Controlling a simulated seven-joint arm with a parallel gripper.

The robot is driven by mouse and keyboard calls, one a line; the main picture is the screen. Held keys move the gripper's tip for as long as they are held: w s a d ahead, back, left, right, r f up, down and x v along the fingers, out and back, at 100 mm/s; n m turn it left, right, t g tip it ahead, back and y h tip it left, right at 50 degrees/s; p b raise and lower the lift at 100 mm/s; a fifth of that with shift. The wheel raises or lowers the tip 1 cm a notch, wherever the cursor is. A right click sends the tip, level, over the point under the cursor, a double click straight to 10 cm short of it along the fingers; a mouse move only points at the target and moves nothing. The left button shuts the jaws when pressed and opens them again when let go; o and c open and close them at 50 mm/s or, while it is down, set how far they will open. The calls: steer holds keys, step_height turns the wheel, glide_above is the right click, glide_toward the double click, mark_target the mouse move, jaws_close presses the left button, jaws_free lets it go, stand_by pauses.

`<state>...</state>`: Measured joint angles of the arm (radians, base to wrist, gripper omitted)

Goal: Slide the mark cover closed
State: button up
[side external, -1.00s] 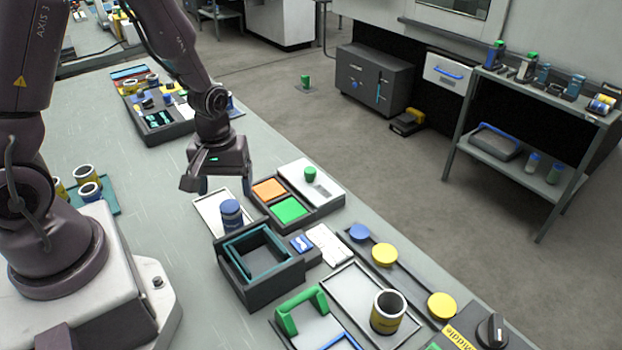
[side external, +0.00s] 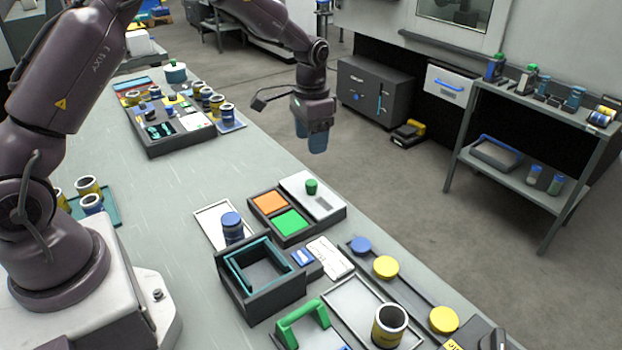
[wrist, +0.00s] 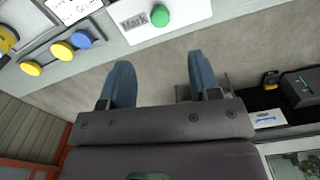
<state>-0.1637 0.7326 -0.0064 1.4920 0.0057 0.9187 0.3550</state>
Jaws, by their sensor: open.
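The mark cover is a white plate (side external: 318,205) with a green knob (side external: 311,186), lying over the right side of a dark tray (side external: 288,244). An orange square (side external: 269,202) and a green square (side external: 290,222) lie exposed to its left. In the wrist view the cover (wrist: 185,18) reads "Mark", with its green knob (wrist: 160,15) at the top. My gripper (side external: 318,145) is open and empty, raised in the air beyond the cover, past the table's far edge. In the wrist view its blue fingers (wrist: 161,80) are spread apart over floor, clear of the knob.
A blue-lidded jar (side external: 232,228) stands left of the tray. A dark open box (side external: 245,295), a green handle (side external: 302,316) and a slider rail with blue and yellow knobs (side external: 386,267) lie nearer the camera. Bare table (side external: 180,205) lies to the left.

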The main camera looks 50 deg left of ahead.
mark_target(311, 182)
step_height(311, 182, down, 11)
steer(key=shift+f, duration=0.1)
stand_by(0.3)
